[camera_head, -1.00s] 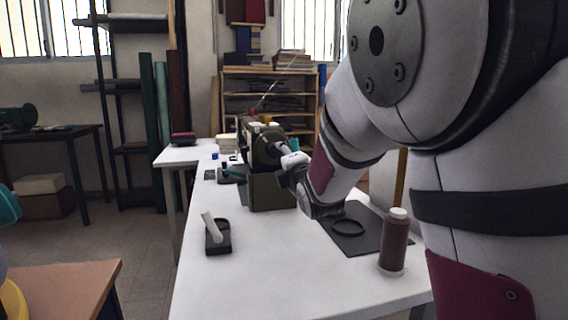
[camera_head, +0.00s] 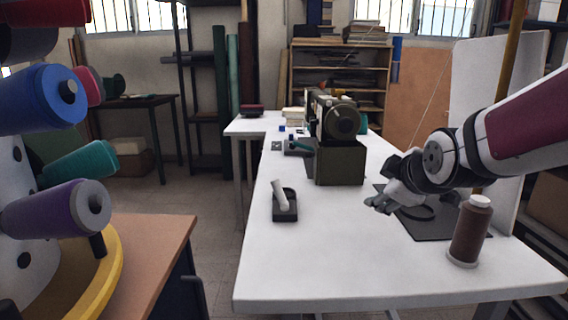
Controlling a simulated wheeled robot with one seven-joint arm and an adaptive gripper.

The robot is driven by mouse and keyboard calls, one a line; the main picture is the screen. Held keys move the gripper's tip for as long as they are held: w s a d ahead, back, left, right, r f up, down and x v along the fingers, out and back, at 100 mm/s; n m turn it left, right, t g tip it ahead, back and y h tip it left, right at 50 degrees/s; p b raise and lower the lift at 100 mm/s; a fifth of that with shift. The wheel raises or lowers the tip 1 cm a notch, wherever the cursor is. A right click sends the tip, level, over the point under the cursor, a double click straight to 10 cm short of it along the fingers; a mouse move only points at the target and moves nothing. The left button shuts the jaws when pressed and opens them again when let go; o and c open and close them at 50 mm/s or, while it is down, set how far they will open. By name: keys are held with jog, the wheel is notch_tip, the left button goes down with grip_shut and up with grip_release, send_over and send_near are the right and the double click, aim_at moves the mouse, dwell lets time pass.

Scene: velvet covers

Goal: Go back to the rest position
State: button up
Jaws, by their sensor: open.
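My gripper (camera_head: 378,204) is at the end of my arm, which reaches in from the right edge. It is open and empty, above the white table (camera_head: 330,260), close to the left edge of a dark mat (camera_head: 447,229) with a black ring (camera_head: 432,217) on it. My forearm and wrist slant down to the left over the mat. The gripper stands apart from the brown thread spool (camera_head: 470,232), which is upright at the front right of the table.
An olive sewing machine (camera_head: 340,160) stands behind the gripper. A small black tray (camera_head: 285,213) with a white piece (camera_head: 279,193) lies to its left. A rack of colored spools (camera_head: 45,97) and a brown table (camera_head: 155,240) are at the left. The white table's front is clear.

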jog(key=s+a+f+m+g, duration=0.15)
jog(key=s+m+g, duration=0.25)
jog(key=s, duration=0.9)
jog(key=s+f+m+g, duration=0.3)
jog(key=s+m, duration=0.1)
jog(key=s, duration=0.9)
jog(key=s+a+f+m+g, duration=0.15)
jog(key=s+m+g, duration=0.25)
jog(key=s, duration=1)
notch_tip(320, 180, up, 31)
jog(key=t+p, duration=0.4)
jog(key=p, duration=2.6)
jog(key=shift+w+d+r, duration=0.15)
jog(key=shift+w+d, duration=0.2)
jog(key=shift+w, duration=0.05)
